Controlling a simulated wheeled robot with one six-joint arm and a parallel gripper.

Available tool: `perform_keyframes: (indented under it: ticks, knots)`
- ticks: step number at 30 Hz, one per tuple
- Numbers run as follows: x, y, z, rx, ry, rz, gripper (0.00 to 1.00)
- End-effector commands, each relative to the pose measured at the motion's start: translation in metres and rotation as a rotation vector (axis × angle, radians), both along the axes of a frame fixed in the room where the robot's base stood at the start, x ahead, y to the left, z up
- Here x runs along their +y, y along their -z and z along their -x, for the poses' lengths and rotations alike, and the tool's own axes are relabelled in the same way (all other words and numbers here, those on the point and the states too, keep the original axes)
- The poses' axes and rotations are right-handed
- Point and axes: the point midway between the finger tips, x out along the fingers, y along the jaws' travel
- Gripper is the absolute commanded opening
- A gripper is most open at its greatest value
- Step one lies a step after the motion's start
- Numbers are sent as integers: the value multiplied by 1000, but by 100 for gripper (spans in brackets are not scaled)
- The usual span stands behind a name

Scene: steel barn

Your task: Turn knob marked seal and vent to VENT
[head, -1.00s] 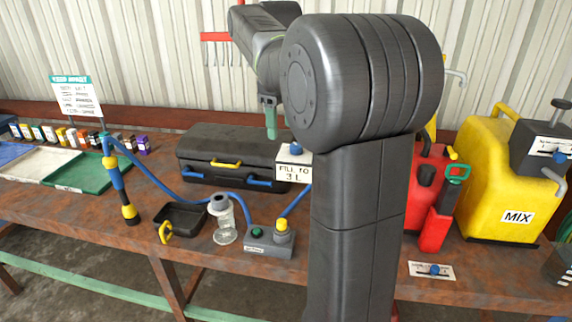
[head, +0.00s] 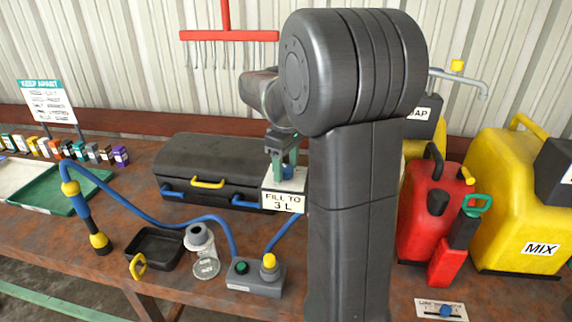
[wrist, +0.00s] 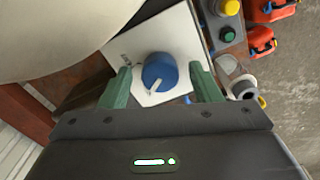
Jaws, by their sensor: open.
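A blue knob (wrist: 160,72) with a white pointer sits on a white plate (wrist: 178,35) in the wrist view. The pointer aims down and slightly left in that picture. Small marks on the plate are too small to read. My gripper (wrist: 160,68) is open, its green fingers on either side of the knob, with a gap to each. In the head view my gripper (head: 284,158) is over the same blue knob (head: 288,172), above a "FILL TO 3 L" sign (head: 282,202). I cannot read a seal or vent label.
A second blue knob (head: 446,311) sits on a labelled plate at the front right.

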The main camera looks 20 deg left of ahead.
Motion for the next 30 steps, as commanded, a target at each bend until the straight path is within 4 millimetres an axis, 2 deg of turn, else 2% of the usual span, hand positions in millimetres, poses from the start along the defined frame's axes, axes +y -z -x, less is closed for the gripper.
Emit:
perform_keyframes:
  ticks: [10, 15, 17, 30]
  knots:
    - [0, 4, 0, -1, 0, -1, 56]
    - [0, 3, 0, -1, 0, -1, 22]
    - [0, 3, 0, -1, 0, -1, 13]
    - [0, 2, 0, -1, 94, -1, 13]
